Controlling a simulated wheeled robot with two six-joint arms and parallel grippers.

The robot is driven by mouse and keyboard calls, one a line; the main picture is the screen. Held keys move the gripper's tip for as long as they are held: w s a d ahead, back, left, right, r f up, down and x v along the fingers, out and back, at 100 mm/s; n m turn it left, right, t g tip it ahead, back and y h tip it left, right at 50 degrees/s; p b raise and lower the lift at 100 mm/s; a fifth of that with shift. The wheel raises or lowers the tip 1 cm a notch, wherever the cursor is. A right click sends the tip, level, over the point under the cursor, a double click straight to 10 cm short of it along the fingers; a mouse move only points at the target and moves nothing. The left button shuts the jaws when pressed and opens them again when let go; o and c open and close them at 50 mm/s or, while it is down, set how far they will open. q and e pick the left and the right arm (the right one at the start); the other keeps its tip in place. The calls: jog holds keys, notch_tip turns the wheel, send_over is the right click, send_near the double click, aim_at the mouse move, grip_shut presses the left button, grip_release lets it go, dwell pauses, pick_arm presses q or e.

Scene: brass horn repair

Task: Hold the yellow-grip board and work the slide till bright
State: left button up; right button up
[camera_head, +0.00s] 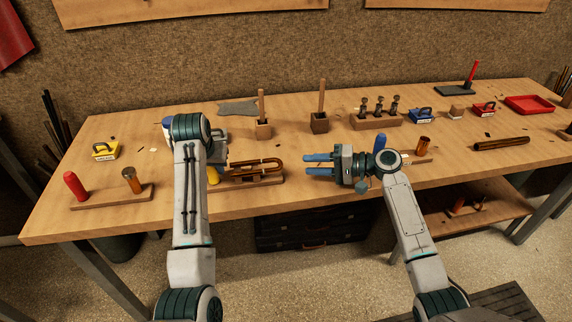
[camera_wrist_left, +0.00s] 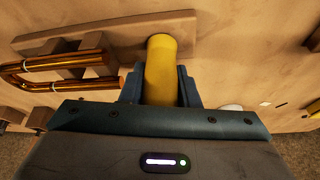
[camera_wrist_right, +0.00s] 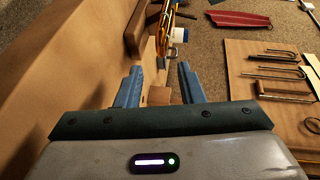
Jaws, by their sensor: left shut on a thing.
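The wooden board (camera_head: 268,181) lies near the table's front edge, left of centre; it also shows in the left wrist view (camera_wrist_left: 110,38). The slide (camera_head: 262,163), a U of brass-brown tube, rests on it. In the left wrist view the slide (camera_wrist_left: 62,60) looks glossy orange-brown. The upright yellow grip (camera_head: 213,176) is at the board's left end. My left gripper (camera_wrist_left: 160,88) is shut on the yellow grip (camera_wrist_left: 161,62); my arm partly hides this in the head view. My right gripper (camera_head: 318,164) is open and empty, right of the slide and apart from it.
A board with red and brass-coloured posts (camera_head: 112,196) stands at left, with a yellow-labelled block (camera_head: 105,151) behind. Wooden pots (camera_head: 320,122), a valve stand (camera_head: 376,121), a blue block (camera_head: 420,116) and a red tray (camera_head: 529,105) stand along the back. A brown tube (camera_head: 500,144) lies at right.

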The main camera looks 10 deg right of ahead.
jog(key=x, duration=0.8)
jog(key=shift+c, duration=0.2)
grip_shut()
